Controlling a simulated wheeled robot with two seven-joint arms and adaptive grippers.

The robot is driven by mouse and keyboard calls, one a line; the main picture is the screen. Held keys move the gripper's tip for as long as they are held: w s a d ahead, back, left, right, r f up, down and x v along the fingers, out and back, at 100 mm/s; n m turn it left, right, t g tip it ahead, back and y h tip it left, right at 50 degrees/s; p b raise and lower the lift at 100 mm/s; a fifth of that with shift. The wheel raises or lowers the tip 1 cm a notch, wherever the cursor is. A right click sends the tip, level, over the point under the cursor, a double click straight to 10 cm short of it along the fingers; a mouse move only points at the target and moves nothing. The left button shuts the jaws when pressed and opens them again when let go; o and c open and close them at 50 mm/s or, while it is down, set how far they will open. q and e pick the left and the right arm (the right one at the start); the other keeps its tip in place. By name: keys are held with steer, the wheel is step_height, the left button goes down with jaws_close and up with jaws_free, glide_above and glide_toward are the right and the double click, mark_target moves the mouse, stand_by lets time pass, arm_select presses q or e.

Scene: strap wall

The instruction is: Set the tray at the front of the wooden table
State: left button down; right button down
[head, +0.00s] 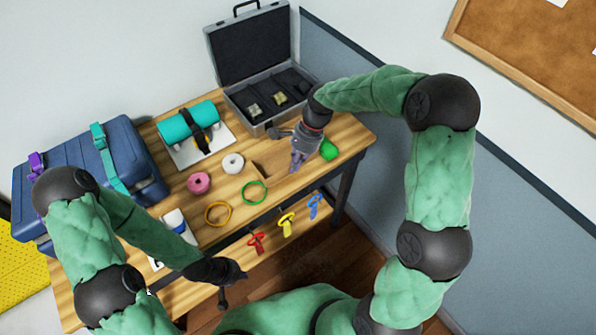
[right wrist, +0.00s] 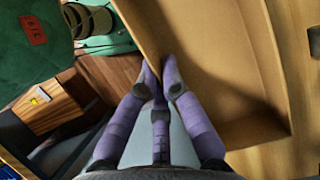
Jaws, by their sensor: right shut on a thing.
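The gripper hides part of the tray, and I cannot tell whether the tray touches the table. My left gripper (head: 232,280) is low in front of the table, apart from the tray; its jaw state is unclear.
Behind the tray stands an open grey case (head: 262,95). Left of the tray are a white roll (head: 233,163), a pink roll (head: 199,183), a green ring (head: 254,193) and a yellow ring (head: 218,213). A green object (head: 329,149) lies to its right. Coloured straps (head: 286,222) hang along the front.

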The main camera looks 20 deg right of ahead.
steer(key=shift+w+d+f, duration=0.1)
steer(key=shift+d+f, duration=0.15)
steer(key=shift+f, duration=0.05)
steer(key=f, duration=0.1)
steer(key=f+b, duration=0.1)
steer(key=f, duration=0.1)
steer(key=shift+w+d+f+b, duration=0.15)
steer(key=shift+d+f+b, duration=0.1)
steer(key=shift+f+b, duration=0.15)
steer(key=shift+r, duration=0.1)
steer(key=c, duration=1.4)
jaws_free()
steer(key=p+v, duration=0.3)
steer(key=v, duration=0.9)
steer(key=shift+p, duration=0.35)
